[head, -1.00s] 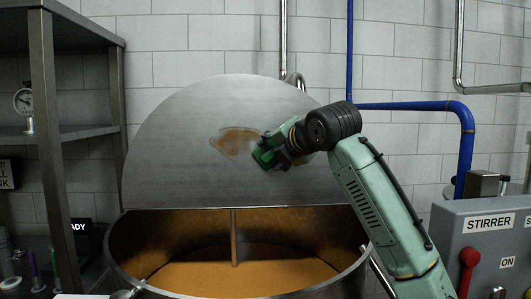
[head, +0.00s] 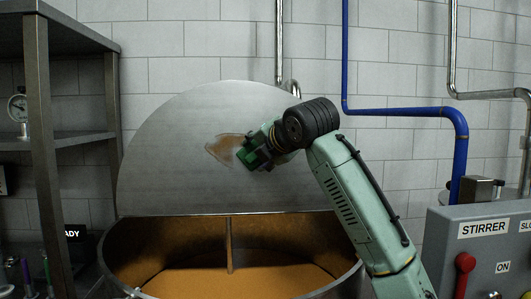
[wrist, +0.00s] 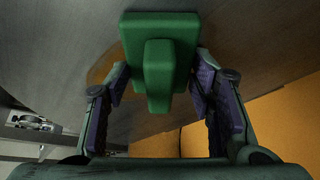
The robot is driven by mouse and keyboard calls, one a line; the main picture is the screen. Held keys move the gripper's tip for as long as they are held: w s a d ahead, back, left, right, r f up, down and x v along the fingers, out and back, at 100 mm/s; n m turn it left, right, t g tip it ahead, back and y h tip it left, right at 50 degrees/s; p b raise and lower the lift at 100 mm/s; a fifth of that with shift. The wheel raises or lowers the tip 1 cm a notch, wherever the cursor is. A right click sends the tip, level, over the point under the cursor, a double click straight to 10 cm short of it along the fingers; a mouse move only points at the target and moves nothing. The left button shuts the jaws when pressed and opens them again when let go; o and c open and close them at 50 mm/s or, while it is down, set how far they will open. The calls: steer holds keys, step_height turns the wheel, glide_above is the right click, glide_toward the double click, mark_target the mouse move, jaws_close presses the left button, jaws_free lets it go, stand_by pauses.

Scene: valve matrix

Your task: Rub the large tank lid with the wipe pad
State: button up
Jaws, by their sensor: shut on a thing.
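The large tank lid (head: 160,170) is a grey metal half-disc standing raised at the back of the open tank (head: 115,270). A brown-orange stain (head: 222,148) marks the middle of the lid. My gripper (head: 262,150) is in front of the lid, at the stain's right edge. It is shut on the handle of the green wipe pad (head: 247,158). In the wrist view the pad (wrist: 160,40) lies against or very near the lid, with the stain (wrist: 106,64) partly hidden behind it. I cannot tell whether the pad touches fully.
The tank holds an orange-brown content (head: 240,280) with a vertical rod (head: 229,245). A grey control box labelled STIRRER (head: 480,250) with a red lever (head: 465,265) stands at right. A metal shelf (head: 45,150) stands at left. Blue pipes (head: 460,150) run along the tiled wall.

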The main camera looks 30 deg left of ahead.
mark_target(240, 149)
steer(key=shift+s+a, duration=0.9)
steer(key=shift+a, duration=0.6)
steer(key=shift+s+a, duration=0.85)
steer(key=shift+a, duration=0.7)
steer(key=shift+s+a, duration=0.9)
steer(key=shift+a, duration=0.6)
steer(key=shift+s+a+r, duration=0.1)
steer(key=shift+s+a, duration=0.65)
steer(key=shift+s, duration=0.15)
steer(key=shift+a+r, duration=0.3)
steer(key=shift+r, duration=0.4)
steer(key=shift+w+d+f, duration=0.1)
steer(key=shift+w+d, duration=0.8)
steer(key=shift+d, duration=0.2)
steer(key=shift+w+d+f, duration=0.1)
steer(key=shift+w+d, duration=0.8)
steer(key=shift+d, duration=0.15)
steer(key=shift+w+d+r, duration=0.1)
steer(key=shift+w+d, duration=0.25)
steer(key=shift+d, duration=0.3)
steer(key=shift+w+d, duration=0.3)
steer(key=shift+d, duration=0.4)
steer(key=shift+w+d+r, duration=0.1)
steer(key=shift+w+d, duration=0.25)
steer(key=shift+d, duration=0.3)
steer(key=w+d, duration=0.3)
steer(key=d, duration=0.2)
steer(key=shift+w+d, duration=0.25)
steer(key=shift+w, duration=0.15)
steer(key=shift+f, duration=0.1)
